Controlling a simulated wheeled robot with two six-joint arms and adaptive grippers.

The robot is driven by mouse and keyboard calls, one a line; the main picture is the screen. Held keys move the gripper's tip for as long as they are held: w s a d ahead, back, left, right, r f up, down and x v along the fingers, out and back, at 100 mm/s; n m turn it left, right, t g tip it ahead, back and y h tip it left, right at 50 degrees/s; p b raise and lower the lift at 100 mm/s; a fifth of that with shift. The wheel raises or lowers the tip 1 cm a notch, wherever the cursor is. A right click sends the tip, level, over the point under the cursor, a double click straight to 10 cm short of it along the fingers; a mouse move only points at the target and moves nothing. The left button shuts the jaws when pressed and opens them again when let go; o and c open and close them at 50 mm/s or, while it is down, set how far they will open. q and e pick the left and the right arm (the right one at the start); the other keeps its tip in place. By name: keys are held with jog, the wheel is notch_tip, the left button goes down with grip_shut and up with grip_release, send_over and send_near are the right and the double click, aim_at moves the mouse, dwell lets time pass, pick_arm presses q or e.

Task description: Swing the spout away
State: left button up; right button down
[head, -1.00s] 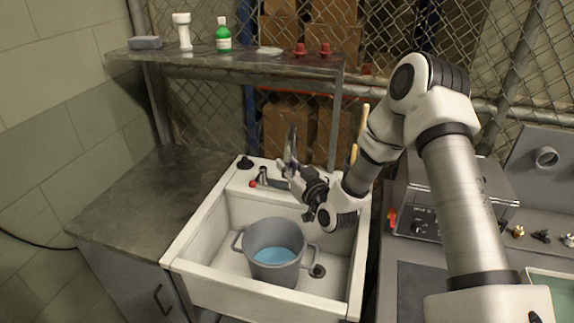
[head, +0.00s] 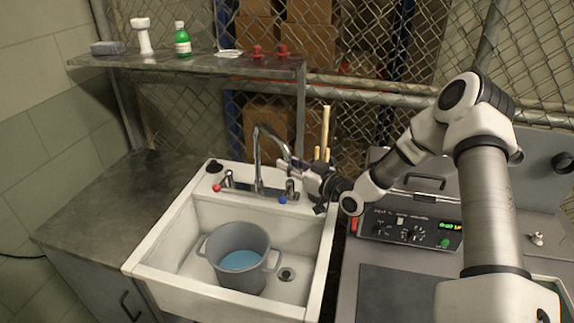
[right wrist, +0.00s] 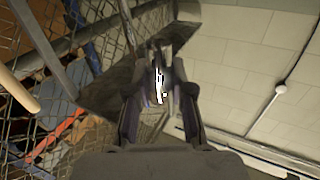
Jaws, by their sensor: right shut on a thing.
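The metal gooseneck spout (head: 256,155) rises from the back of the white sink (head: 318,240) and curves over to the right in the head view. My right gripper (head: 291,165) is at the free end of the spout and is shut on it. In the right wrist view the closed fingers (right wrist: 160,85) have a bright, unclear piece between them. A grey pot (head: 228,262) with blue water stands in the sink, in front of the spout. My left gripper is not in view.
A red-tipped tap (head: 217,188) and a blue-tipped tap (head: 283,199) flank the spout's base. A shelf (head: 180,61) with a green bottle (head: 182,42) hangs behind. A panel with knobs (head: 410,230) stands right of the sink. The left counter (head: 110,195) is bare.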

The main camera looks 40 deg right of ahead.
jog(key=shift+d+r, duration=0.1)
jog(key=c, duration=1)
grip_release()
jog(key=shift+w, duration=0.25)
jog(key=v, duration=0.7)
jog(key=shift+s, duration=0.25)
jog(key=shift+f, duration=0.25)
